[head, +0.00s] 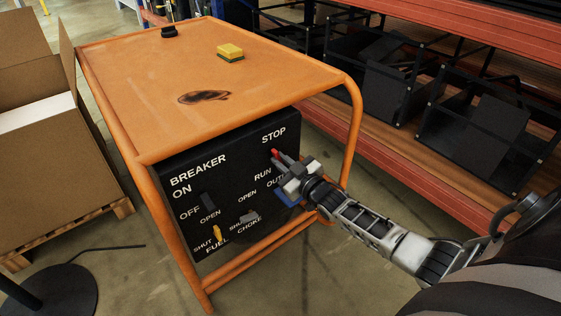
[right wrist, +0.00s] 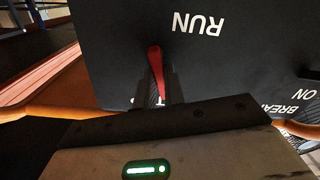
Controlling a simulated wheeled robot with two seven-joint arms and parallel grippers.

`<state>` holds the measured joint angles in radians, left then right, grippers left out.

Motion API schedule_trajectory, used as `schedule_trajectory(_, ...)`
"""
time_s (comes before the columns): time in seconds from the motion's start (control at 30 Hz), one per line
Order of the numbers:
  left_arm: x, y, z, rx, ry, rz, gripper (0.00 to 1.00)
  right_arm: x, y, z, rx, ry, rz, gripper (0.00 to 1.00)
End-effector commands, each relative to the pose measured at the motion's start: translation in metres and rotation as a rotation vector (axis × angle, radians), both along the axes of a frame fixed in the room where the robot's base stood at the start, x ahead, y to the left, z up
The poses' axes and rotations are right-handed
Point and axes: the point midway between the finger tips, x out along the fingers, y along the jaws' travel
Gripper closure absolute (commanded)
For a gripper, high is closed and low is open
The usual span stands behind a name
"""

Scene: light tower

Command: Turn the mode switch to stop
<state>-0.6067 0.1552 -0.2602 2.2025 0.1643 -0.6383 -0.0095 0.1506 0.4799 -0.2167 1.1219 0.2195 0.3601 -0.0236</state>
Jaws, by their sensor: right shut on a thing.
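The mode switch is a red lever (head: 274,152) on the upper right of the black control panel (head: 205,232), between the words STOP and RUN. In the right wrist view the red lever (right wrist: 155,66) stands between my right fingertips, with RUN upside down beyond it and the STOP label mostly hidden behind the fingers. My right gripper (head: 282,162) is shut on the lever, in front of the panel. The lever's pivot is hidden, so I cannot tell its exact setting. My left gripper is not in view.
The panel also carries a black breaker switch (head: 208,202), a yellow fuel lever (head: 217,233), a grey choke knob (head: 250,218) and a blue part (head: 288,198) below my gripper. An orange tube frame (head: 356,120) surrounds it. A sponge (head: 230,52) lies on top.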

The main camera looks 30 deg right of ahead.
Motion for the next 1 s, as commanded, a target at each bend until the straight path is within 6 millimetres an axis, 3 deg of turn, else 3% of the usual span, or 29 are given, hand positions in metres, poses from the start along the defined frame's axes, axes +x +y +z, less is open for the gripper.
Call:
schedule_trajectory(0.5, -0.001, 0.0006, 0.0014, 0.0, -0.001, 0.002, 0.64, 0.0, -0.0063, 0.0002, 0.295, 0.024, 0.0, 1.0)
schedule_trajectory(1.0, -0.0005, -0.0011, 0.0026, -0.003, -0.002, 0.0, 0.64, -0.0001, -0.0068, 0.0, 0.335, 0.027, 0.0, 1.0)
